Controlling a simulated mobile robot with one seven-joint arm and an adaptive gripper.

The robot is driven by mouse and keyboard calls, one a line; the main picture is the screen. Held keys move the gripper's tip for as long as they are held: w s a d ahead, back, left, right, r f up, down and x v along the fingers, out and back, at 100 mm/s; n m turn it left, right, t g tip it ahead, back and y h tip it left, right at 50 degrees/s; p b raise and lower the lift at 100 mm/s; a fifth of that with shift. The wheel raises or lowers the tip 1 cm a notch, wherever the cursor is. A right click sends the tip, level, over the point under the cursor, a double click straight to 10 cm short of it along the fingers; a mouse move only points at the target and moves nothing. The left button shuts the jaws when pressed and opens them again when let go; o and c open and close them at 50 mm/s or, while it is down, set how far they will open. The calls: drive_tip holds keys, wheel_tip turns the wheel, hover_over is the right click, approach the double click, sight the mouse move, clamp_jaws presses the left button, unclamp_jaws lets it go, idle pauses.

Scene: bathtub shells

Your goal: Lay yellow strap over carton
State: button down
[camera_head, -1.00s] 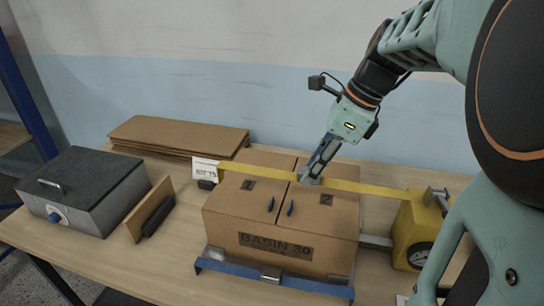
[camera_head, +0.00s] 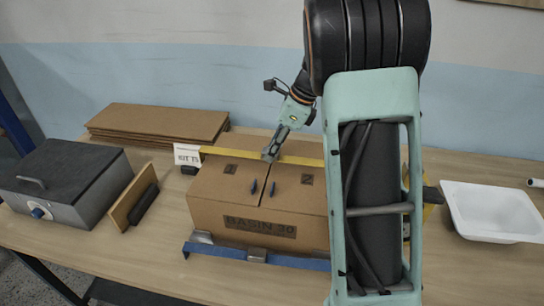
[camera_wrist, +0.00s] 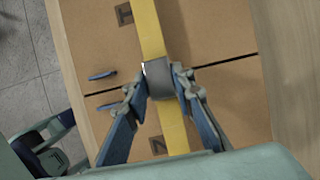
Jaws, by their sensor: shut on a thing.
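The brown carton (camera_head: 255,208) stands closed on the bench, marked 1 and 2 on its flaps. The yellow strap (camera_head: 228,154) runs left to right across its top, behind the two blue tabs; its right part is hidden by my arm. In the wrist view the strap (camera_wrist: 148,30) crosses the flap seam. My gripper (camera_head: 270,154) is above the carton near the seam, shut on a grey sleeve (camera_wrist: 160,78) around the strap. Whether the strap touches the cardboard there, I cannot tell. The yellow dispenser (camera_head: 429,208) is mostly hidden behind my arm.
A blue strip (camera_head: 285,261) lies along the carton's front base. A grey box with a dark lid (camera_head: 65,178), a leaning brown board (camera_head: 127,203) and flat cardboard (camera_head: 160,122) are left. A white card (camera_head: 187,154) stands by the strap's left end. A white basin (camera_head: 490,210) is right.

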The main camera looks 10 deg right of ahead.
drive_tip(key=shift+w+f, duration=0.2)
drive_tip(key=shift+f, duration=1.55)
drive_tip(key=shift+f, duration=0.1)
drive_tip(key=shift+f, duration=0.15)
drive_tip(key=c, duration=1.7)
unclamp_jaws()
drive_tip(key=shift+o, duration=0.2)
drive_tip(key=v, duration=1.2)
drive_tip(key=shift+r, duration=0.25)
